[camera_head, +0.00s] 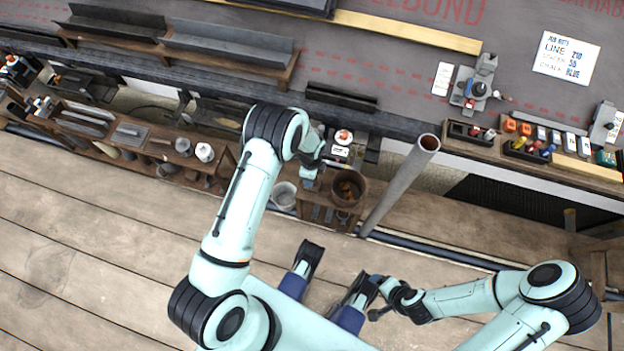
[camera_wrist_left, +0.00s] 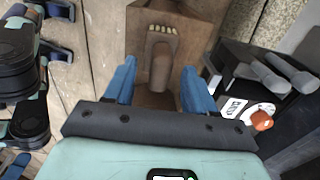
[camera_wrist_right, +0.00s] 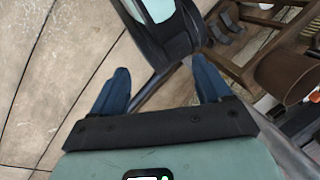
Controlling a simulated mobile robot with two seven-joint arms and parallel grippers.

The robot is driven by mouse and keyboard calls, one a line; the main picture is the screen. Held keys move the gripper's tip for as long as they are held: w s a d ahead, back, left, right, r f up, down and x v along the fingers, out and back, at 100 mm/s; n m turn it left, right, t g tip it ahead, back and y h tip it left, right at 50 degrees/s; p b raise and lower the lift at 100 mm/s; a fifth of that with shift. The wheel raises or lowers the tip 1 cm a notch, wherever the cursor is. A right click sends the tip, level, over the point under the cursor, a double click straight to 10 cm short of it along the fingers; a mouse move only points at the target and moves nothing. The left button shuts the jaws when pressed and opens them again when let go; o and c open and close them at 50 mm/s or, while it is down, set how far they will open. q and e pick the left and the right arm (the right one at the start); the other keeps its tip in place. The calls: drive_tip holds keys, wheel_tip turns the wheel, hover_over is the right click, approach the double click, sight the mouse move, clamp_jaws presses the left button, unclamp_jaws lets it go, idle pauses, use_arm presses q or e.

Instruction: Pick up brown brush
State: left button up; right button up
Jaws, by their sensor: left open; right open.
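A brown brush (camera_wrist_left: 160,70) with a row of pale tufts at its far end shows in the left wrist view, on or in a brown wooden holder (camera_wrist_left: 203,28). I cannot tell which. My left gripper (camera_wrist_left: 156,88) is open and empty, with its blue fingers on either side of the near part of the brush in that view. The gap to it is unclear. In the head view the left hand (camera_head: 312,172) is beside a round brown pot (camera_head: 347,190). My right gripper (camera_wrist_right: 160,84) is open and empty, low at the front, away from the brush.
A grey pipe (camera_head: 400,185) leans just right of the pot. A white bucket (camera_head: 283,195) stands left of it. A dark tray with a red-capped container (camera_head: 343,136) lies behind. A tool bench (camera_head: 130,135) is at left. The plank floor in front is mostly clear.

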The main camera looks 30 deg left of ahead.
use_arm(q)
wheel_tip(320, 180, down, 4)
drive_tip(key=shift+d+r+b, duration=0.1)
drive_tip(key=shift+r+b, duration=0.1)
drive_tip(key=shift+b, duration=0.15)
use_arm(e)
drive_tip(key=shift+w+d+f, duration=0.35)
drive_tip(key=shift+w+f, duration=0.2)
drive_tip(key=shift+w, duration=0.25)
use_arm(q)
clamp_jaws()
drive_tip(key=shift+r, duration=0.15)
wheel_tip(320, 180, up, 20)
drive_tip(key=p, duration=0.4)
use_arm(e)
drive_tip(key=s+a+r+g, duration=0.1)
drive_tip(key=s+a+r, duration=0.1)
drive_tip(key=s+r, duration=0.3)
drive_tip(key=shift+s+a+g+y, duration=0.3)
drive_tip(key=shift+s, duration=0.1)
